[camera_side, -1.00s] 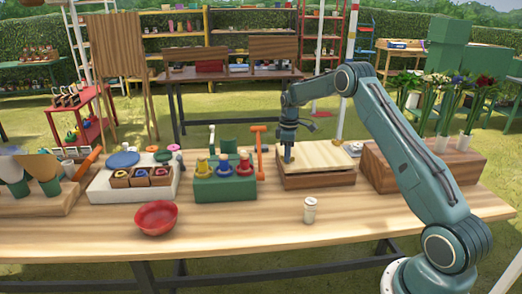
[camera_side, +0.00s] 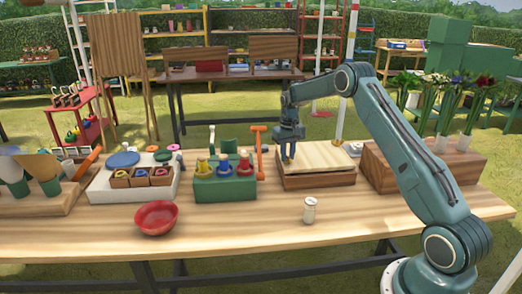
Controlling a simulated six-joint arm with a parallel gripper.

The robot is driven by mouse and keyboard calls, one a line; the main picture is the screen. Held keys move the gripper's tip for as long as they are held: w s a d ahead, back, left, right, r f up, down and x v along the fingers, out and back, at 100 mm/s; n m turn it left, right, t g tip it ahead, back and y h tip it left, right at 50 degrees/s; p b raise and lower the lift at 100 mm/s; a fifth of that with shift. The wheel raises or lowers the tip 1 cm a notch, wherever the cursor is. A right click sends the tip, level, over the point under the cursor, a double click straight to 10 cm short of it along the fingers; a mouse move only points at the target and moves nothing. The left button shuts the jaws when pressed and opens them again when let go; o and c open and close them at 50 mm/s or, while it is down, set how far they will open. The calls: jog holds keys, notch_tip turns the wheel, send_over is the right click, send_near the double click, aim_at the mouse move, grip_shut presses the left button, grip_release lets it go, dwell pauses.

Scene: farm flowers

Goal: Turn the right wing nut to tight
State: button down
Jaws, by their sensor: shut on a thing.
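A wooden press (camera_side: 318,155) with a pale top board lies over a darker base on the table, right of centre. The top board sits a little tilted over the base. My gripper (camera_side: 288,160) points straight down at the board's left end, its fingertips at board height. It is shut on a small wing nut there. The nut is hidden by the fingers, so its angle cannot be told. No other wing nut can be made out at this size.
An orange-handled tool (camera_side: 259,150) stands just left of my gripper. A small pale jar (camera_side: 310,210) stands in front of the press. A wooden flower stand (camera_side: 378,172) is to its right. The front table is clear around a red bowl (camera_side: 156,217).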

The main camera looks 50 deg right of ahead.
jog(key=m, duration=0.4)
jog(key=shift+w+r+m, duration=0.1)
jog(key=shift+r+m, duration=0.2)
jog(key=m, duration=0.4)
jog(key=shift+d+m, duration=0.1)
jog(key=shift+m, duration=0.2)
jog(key=m, duration=0.3)
jog(key=shift+m, duration=0.3)
jog(key=m, duration=0.4)
jog(key=shift+m, duration=0.3)
jog(key=m, duration=0.3)
jog(key=shift+m, duration=0.3)
jog(key=m, duration=0.4)
jog(key=shift+m, duration=0.3)
jog(key=m, duration=0.4)
jog(key=shift+m, duration=2.1)
